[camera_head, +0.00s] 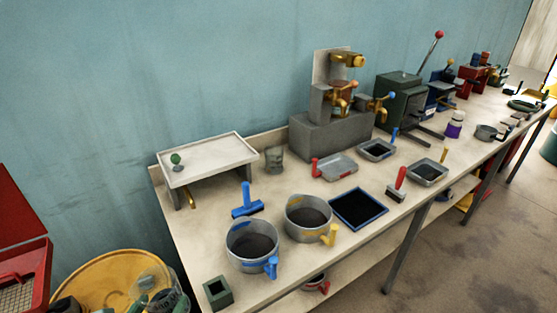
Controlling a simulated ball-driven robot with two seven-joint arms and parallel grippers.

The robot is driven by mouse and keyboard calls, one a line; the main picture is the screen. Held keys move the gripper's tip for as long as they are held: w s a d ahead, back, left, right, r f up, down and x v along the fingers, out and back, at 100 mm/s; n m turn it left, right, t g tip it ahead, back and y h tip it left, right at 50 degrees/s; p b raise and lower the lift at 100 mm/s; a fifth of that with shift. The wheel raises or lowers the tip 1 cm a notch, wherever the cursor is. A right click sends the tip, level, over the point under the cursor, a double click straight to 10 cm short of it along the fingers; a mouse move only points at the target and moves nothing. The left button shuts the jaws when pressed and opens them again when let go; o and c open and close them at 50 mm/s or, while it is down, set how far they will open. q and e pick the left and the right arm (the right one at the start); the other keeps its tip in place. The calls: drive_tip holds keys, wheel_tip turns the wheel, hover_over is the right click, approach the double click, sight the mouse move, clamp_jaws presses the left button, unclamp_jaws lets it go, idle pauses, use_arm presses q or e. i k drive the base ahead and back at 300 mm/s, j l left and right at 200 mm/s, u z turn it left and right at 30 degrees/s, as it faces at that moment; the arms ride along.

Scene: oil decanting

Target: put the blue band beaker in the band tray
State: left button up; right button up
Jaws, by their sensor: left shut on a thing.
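The blue band beaker (252,245) is a round grey metal vessel with blue marks and a blue handle. It stands upright near the front left of the bench, with dark contents. A flat dark square tray with a blue rim (358,208) lies to its right, past another beaker; I cannot tell whether it is the band tray. No beaker stands in it. I cannot make out either of my grippers in the head view.
A yellow-handled beaker (308,216) stands between the blue one and the blue-rimmed tray. A white raised stand (206,158) is at back left, and a small green square block (218,292) is at the front edge.

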sight(330, 172)
drive_tip(key=i+l, duration=0.2)
drive_tip(key=l, duration=0.15)
drive_tip(key=i+l+u, duration=0.1)
drive_tip(key=l, duration=0.2)
drive_tip(key=i+l, duration=0.25)
drive_tip(key=i+l+u, duration=0.1)
drive_tip(key=l, duration=0.3)
drive_tip(key=i+l+u, duration=0.1)
drive_tip(key=i+l, duration=0.15)
drive_tip(key=l, duration=0.15)
drive_tip(key=i+l, duration=0.1)
drive_tip(key=l, duration=0.25)
drive_tip(key=i+l+u, duration=0.1)
drive_tip(key=l, duration=0.25)
drive_tip(key=i+l, duration=0.2)
drive_tip(key=l, duration=0.2)
